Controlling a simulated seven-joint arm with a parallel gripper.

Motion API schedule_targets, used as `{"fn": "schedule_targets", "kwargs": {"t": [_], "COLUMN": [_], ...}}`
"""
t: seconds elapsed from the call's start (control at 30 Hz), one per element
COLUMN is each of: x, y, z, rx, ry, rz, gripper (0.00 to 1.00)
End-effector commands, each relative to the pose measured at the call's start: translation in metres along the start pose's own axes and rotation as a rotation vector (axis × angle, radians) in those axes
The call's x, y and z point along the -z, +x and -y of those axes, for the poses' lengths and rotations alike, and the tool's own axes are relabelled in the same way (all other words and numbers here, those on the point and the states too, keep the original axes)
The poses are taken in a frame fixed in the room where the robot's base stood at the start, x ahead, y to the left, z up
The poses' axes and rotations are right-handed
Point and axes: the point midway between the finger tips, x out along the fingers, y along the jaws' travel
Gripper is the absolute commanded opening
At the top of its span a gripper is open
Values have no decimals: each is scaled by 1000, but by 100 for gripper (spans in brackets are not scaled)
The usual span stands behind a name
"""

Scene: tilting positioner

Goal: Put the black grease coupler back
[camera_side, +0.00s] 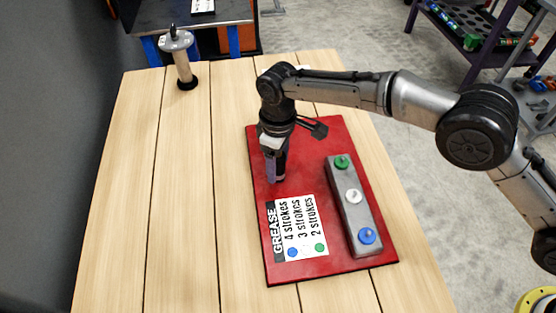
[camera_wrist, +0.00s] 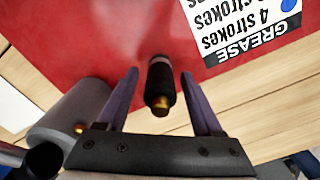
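A black cylinder with a brass tip, which looks like the black grease coupler (camera_wrist: 159,82), shows in the wrist view between my two purple fingers, tip toward the camera. My gripper (camera_wrist: 160,73) is open, with a visible gap on each side of the cylinder. In the side view my gripper (camera_side: 273,179) points down, low over the upper left of the red board (camera_side: 345,268). The coupler cannot be made out there. I cannot tell whether it touches the board.
A grey block (camera_side: 345,212) on the board carries green, white and blue caps. A white GREASE card (camera_side: 300,228) lies left of it. A stand (camera_side: 183,66) with a grey disc top is at the far left. A grey cylinder (camera_wrist: 70,115) shows beside my fingers. The left table is clear.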

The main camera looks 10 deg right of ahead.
Motion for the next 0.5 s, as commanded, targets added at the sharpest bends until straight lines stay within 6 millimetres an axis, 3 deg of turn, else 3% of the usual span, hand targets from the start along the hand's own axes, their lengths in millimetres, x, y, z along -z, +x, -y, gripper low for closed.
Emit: {"fn": "schedule_targets", "kwargs": {"t": [0.33,0.5], "x": [0,1], "y": [-3,-24], "z": [0,0], "rx": [0,-1], "ry": [0,0], "rz": [0,-3], "gripper": [69,69]}}
